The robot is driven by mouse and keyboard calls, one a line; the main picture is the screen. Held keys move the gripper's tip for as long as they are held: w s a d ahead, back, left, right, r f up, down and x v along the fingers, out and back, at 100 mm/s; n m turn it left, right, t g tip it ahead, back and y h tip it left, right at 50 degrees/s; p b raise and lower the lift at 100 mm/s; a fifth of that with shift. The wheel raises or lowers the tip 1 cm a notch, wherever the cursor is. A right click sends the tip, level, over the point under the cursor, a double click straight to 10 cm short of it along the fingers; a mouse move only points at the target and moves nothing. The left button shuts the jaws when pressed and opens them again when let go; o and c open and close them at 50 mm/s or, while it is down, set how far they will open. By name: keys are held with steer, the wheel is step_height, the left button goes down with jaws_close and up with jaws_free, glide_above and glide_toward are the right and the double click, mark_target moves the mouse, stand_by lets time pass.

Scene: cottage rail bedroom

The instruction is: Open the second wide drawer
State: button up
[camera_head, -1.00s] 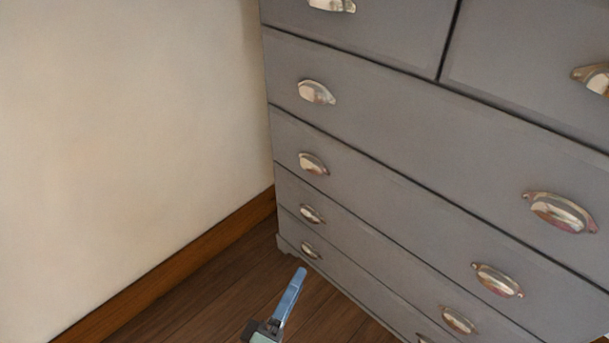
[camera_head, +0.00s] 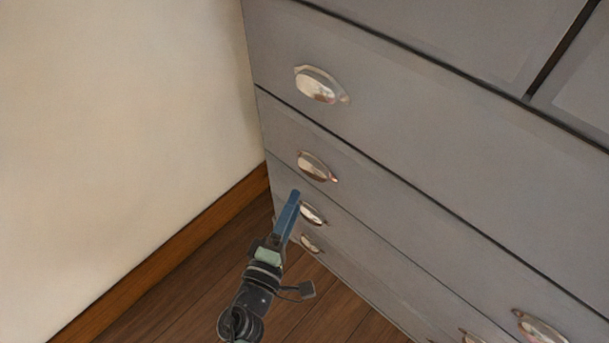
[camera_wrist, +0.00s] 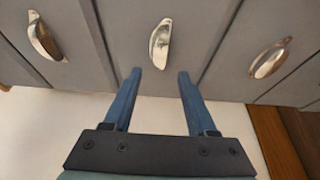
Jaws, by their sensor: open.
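The grey dresser (camera_head: 420,130) has several wide drawers below a top row of smaller ones. The second wide drawer (camera_head: 385,195) is closed, with a silver cup handle (camera_head: 316,167) at its left. My gripper (camera_head: 294,196) is in front of the dresser's left side, its blue fingers overlapping the edge of the handle below in the head view. In the wrist view my gripper (camera_wrist: 160,73) is open and empty. A cup handle (camera_wrist: 160,43), apparently the second wide drawer's, lies just beyond and between the fingertips. Contact cannot be told.
A cream wall (camera_head: 120,110) with a brown baseboard (camera_head: 165,255) stands close to the left of the dresser. The wooden floor (camera_head: 190,315) is clear. Neighbouring cup handles show left (camera_wrist: 45,37) and right (camera_wrist: 269,58) in the wrist view.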

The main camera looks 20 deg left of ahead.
mark_target(308, 174)
steer(key=w, duration=0.7)
steer(key=shift+w+a, duration=0.2)
steer(key=shift+w, duration=0.1)
jaws_close()
steer(key=shift+s+f, duration=0.1)
